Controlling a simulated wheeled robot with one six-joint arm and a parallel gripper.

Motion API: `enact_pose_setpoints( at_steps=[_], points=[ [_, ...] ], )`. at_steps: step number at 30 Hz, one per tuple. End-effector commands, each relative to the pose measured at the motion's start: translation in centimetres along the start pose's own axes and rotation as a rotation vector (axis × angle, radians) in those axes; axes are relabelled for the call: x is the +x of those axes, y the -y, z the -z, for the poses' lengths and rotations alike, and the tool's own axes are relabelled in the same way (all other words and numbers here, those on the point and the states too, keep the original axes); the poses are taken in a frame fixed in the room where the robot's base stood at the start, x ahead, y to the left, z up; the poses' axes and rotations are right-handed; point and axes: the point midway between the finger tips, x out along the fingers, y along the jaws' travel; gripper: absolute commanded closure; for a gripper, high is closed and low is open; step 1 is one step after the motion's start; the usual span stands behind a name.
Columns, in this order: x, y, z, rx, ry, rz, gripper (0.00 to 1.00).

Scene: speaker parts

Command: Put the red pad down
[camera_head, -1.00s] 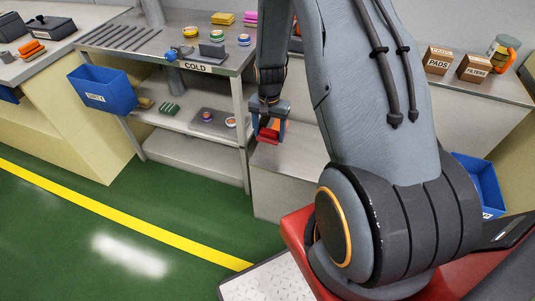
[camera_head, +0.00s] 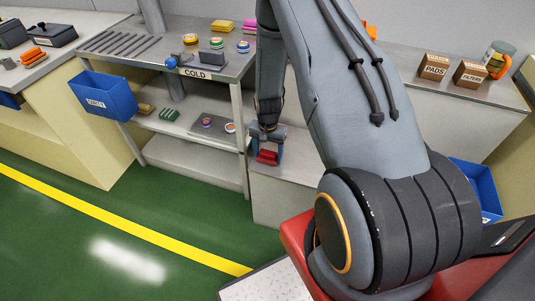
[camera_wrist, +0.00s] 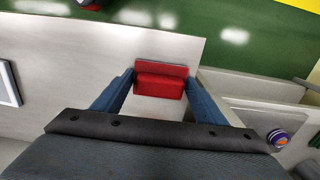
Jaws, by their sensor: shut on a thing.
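My gripper (camera_head: 267,150) has blue fingers and points down, shut on the pad. In the wrist view the pad (camera_wrist: 160,82) sits between the two fingertips (camera_wrist: 158,88), over the pale counter top (camera_wrist: 165,45) near its edge. I cannot tell whether the pad touches the counter. Part of the pad is hidden by the fingers.
A COLD shelf (camera_head: 197,73) with several small parts stands to the left, with a blue bin (camera_head: 103,92) on its side. Boxes marked PADS (camera_head: 434,67) and FILTERS (camera_head: 471,74) stand on the right counter. A blue bin (camera_head: 484,187) is at the right. Green floor lies in front.

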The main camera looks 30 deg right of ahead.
Motion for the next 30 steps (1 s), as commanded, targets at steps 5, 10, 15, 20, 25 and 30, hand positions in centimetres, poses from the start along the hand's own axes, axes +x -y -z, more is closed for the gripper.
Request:
enact_pose_setpoints(
  at_steps=[5,10,15,20,25,30],
  points=[
    [0.3,0.0,0.0,0.000,0.000,0.000,0.28],
    [0.3,0.0,0.0,0.000,0.000,0.000,0.16],
    [0.3,0.0,0.0,0.000,0.001,0.000,0.16],
    [-0.6,0.0,0.0,0.000,0.000,0.000,0.16],
    [-3.1,0.1,0.1,0.000,-0.003,0.002,0.16],
    [-6.4,0.1,0.1,0.000,-0.003,0.002,0.16]
  ],
)
